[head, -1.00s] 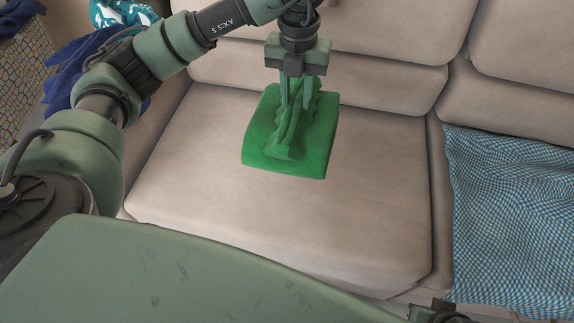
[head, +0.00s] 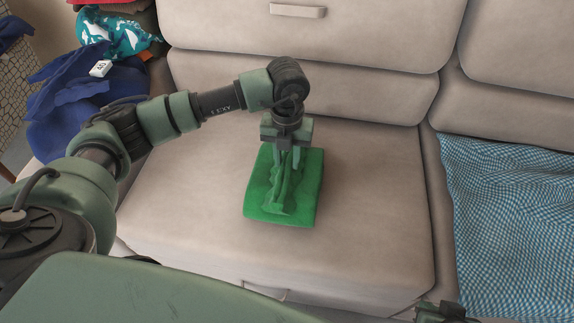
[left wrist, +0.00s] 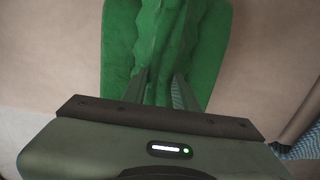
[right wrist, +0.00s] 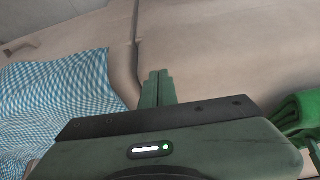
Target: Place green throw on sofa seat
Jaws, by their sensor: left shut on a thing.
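The green throw (head: 265,193) is a folded bundle over the middle of the beige sofa seat (head: 370,215). My left gripper (head: 288,172) points down from above and is shut on a raised ridge of the throw. The left wrist view shows the throw (left wrist: 120,45) pinched between the fingers. I cannot tell whether its underside touches the seat. My right gripper (right wrist: 158,88) is shut and empty in the right wrist view, near the sofa's front. The throw's edge (right wrist: 300,112) shows at the right there.
A blue-and-white checked cloth (head: 510,215) lies on the seat section to the right. Blue cloth (head: 85,100), a teal patterned cloth (head: 115,35) and a red one are piled at the left. The seat around the throw is clear.

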